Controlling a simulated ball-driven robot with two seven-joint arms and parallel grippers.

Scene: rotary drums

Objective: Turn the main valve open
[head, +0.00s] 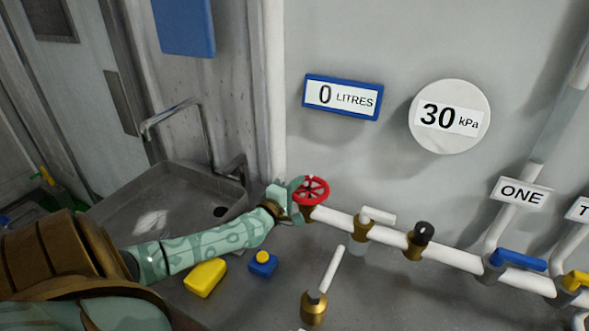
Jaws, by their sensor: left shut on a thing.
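The main valve looks to be the red handwheel (315,190) at the left end of the white horizontal pipe (334,218). My left gripper (299,192) reaches in from the left and is shut on the wheel's left rim. Its fingers cover that part of the rim. The round gauge (449,117) on the wall reads 30 kPa. The blue-framed display (342,97) reads 0 LITRES. My right gripper is not in view.
Along the pipe sit a white-handled tap (378,215), a black-knobbed fitting (423,232), a blue lever (520,260) and a yellow lever (576,280). A sink (165,200) is at left. A yellow block (206,277) and a blue item (263,264) lie below my arm.

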